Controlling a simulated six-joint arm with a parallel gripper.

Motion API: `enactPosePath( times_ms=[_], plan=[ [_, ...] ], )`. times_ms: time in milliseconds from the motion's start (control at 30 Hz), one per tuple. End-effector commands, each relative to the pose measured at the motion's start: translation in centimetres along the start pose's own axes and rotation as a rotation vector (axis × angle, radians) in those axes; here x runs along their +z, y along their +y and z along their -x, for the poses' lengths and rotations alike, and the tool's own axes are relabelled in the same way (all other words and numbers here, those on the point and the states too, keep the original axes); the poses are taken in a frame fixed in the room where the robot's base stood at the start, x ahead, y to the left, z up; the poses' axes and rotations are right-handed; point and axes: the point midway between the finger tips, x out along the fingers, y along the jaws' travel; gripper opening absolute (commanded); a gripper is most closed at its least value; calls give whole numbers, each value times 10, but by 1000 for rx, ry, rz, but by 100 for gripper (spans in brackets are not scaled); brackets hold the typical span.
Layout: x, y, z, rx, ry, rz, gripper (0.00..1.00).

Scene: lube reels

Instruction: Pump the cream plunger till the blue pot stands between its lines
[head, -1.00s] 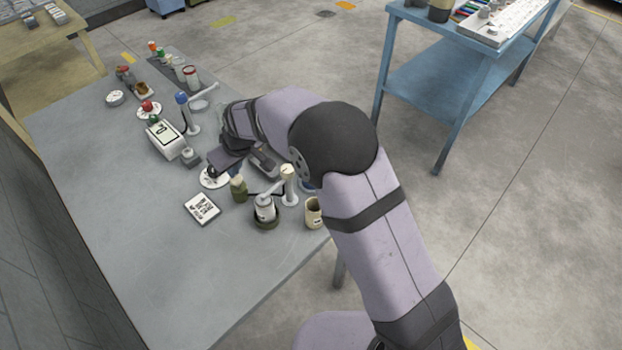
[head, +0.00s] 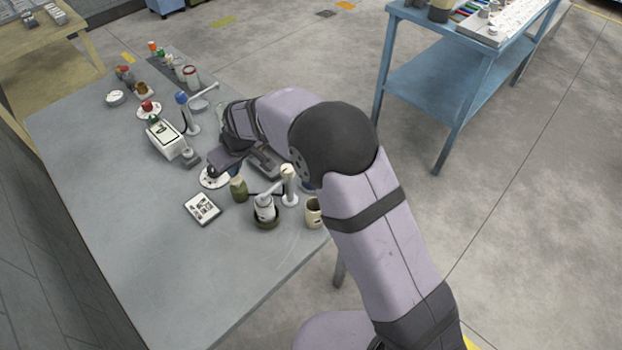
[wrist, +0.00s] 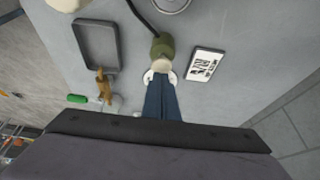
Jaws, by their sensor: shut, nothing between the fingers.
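My gripper (wrist: 162,98) is shut and empty, pointing down over a white round base (wrist: 148,76). In the wrist view its fingertips are at a cream round knob (wrist: 161,65), which I take for the cream plunger; I cannot tell whether they touch it. In the head view my gripper (head: 212,172) is over the same white base (head: 213,183) and hides the plunger. I cannot make out the blue pot or its lines for sure. A bluish piece (head: 307,185) shows partly behind my arm.
An olive pot (head: 238,189) stands close right of the white base. A marked card (head: 203,208) lies in front. A cream-topped post (head: 288,180), a grey-white pot (head: 265,208) and a cream cup (head: 313,212) stand right. A blue-topped post (head: 184,108) stands behind. The table's front left is clear.

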Motion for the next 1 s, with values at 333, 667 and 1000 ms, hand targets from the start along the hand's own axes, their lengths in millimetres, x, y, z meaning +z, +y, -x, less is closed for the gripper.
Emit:
enactPosePath(
  times_ms=[333, 667, 1000],
  plan=[
    [5, 0, -11, 0, -1, 0, 0],
    [10, 0, -22, 0, -1, 0, 0],
    [13, 0, -29, 0, -2, 0, 0]
  ],
)
